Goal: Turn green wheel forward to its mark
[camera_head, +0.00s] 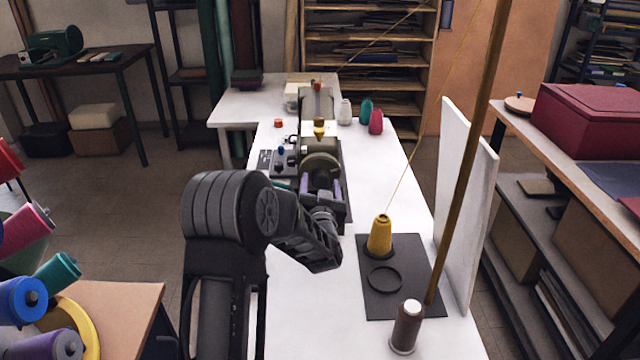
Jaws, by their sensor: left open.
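The sewing machine (316,108) stands on the white table with a dull olive-green wheel (322,164) on its near end. My left arm comes in from the lower left, and my left gripper (321,190) is at the wheel's near side. Its purplish fingers are apart, one to the left and one to the right of the wheel's lower part. I cannot tell whether they touch it. The gripper and wrist hide the lower part of the wheel. I cannot make out a mark on it. My right gripper is not in view.
A dark mat (400,300) holds a yellow thread cone (380,237) and an empty ring (385,279). A brown spool (407,327) stands at the near edge. A tall wooden pole (470,160) and a white panel (466,210) bound the right side. Small cones stand behind.

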